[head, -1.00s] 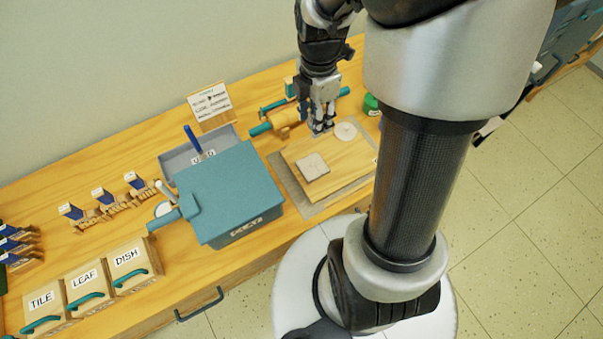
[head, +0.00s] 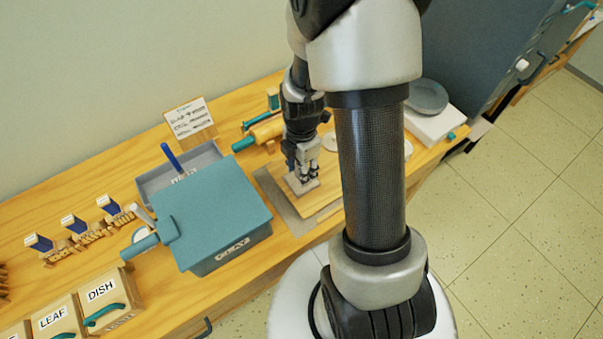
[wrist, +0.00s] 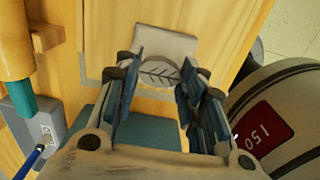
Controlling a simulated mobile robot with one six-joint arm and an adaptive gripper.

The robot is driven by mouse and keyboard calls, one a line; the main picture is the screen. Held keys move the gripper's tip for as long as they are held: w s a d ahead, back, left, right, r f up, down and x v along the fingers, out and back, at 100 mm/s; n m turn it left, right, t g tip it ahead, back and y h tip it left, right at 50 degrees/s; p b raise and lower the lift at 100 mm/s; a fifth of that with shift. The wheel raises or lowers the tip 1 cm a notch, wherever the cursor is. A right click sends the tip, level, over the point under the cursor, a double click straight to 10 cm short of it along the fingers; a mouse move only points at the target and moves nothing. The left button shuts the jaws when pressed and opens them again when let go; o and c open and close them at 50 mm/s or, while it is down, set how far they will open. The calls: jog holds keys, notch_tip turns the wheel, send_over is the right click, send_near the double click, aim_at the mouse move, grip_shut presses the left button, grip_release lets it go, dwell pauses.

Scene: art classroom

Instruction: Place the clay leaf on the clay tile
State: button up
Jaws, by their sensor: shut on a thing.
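The clay leaf (wrist: 157,75) is a pale piece with dark leaf veins, held between the fingers of my gripper (wrist: 163,88) in the wrist view. The clay tile (wrist: 165,42) is a pale square slab just beyond it; the leaf overlaps its near part in the picture. In the head view my gripper (head: 303,180) points down over the tile (head: 291,186), which is mostly hidden, and the leaf cannot be made out there. I cannot tell whether the leaf touches the tile.
A wooden board (head: 322,197) lies under the tile, with a pale round piece (head: 331,143) farther back. A teal box (head: 210,215) stands to the left, before a grey tray (head: 150,182) with a blue-handled tool. A rolling pin (head: 268,131) lies behind. Labelled drawers (head: 100,291) are front left.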

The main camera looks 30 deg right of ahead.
jog(key=shift+f, duration=1)
jog(key=shift+f+b, duration=0.25)
jog(key=shift+b, duration=0.1)
jog(key=o, duration=1)
jog(key=shift+r, duration=0.1)
jog(key=s+a+r+m+t+p, duration=0.1)
jog(key=a+r+m+p, duration=0.15)
jog(key=r, duration=0.65)
jog(key=s+a+r+m+t+p, duration=0.1)
jog(key=s+a+r+m, duration=0.15)
jog(key=r, duration=0.55)
jog(key=s+a+r+m+p, duration=0.1)
jog(key=r+m+p, duration=0.15)
jog(key=r, duration=0.65)
jog(key=s+a+r+m+t, duration=0.2)
jog(key=s+a+r+m, duration=0.2)
jog(key=s+m, duration=0.5)
notch_tip(320, 180, up, 2)
jog(key=shift+a+r+m+t+b, duration=0.2)
jog(key=shift+a+m+t+b, duration=0.15)
jog(key=shift+m, duration=0.6)
